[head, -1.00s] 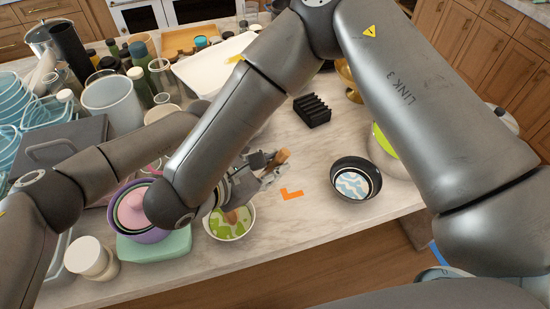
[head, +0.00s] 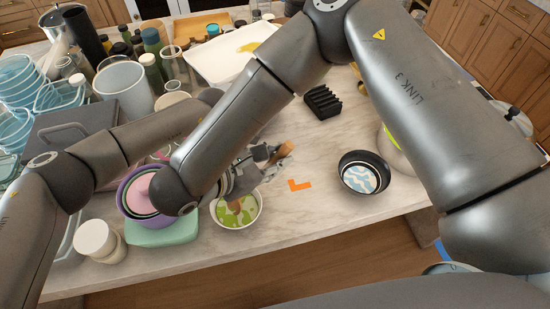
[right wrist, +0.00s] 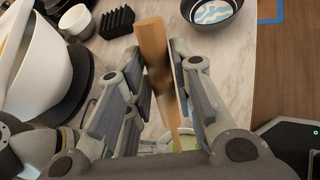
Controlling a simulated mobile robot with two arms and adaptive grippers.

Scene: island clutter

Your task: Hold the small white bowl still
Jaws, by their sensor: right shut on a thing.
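The small white bowl (head: 257,214), green-patterned inside, stands upright on the counter near its front edge. My right arm partly covers it in the head view, and a sliver shows in the right wrist view (right wrist: 186,144). My right gripper (head: 272,157) is above and just behind the bowl, shut on a wooden utensil (head: 286,149). The utensil's handle also shows between the fingers in the right wrist view (right wrist: 154,58), and its lower end reaches into the bowl. My left arm comes in from the left and passes behind my right arm; its gripper is hidden.
A black bowl (head: 376,162) with a blue-white inside stands to the right. A black ribbed rack (head: 322,102) lies behind. Nested bowls (head: 130,206) and a mint-green box (head: 165,234) stand close on the left. Counter around the orange corner mark (head: 300,185) is clear.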

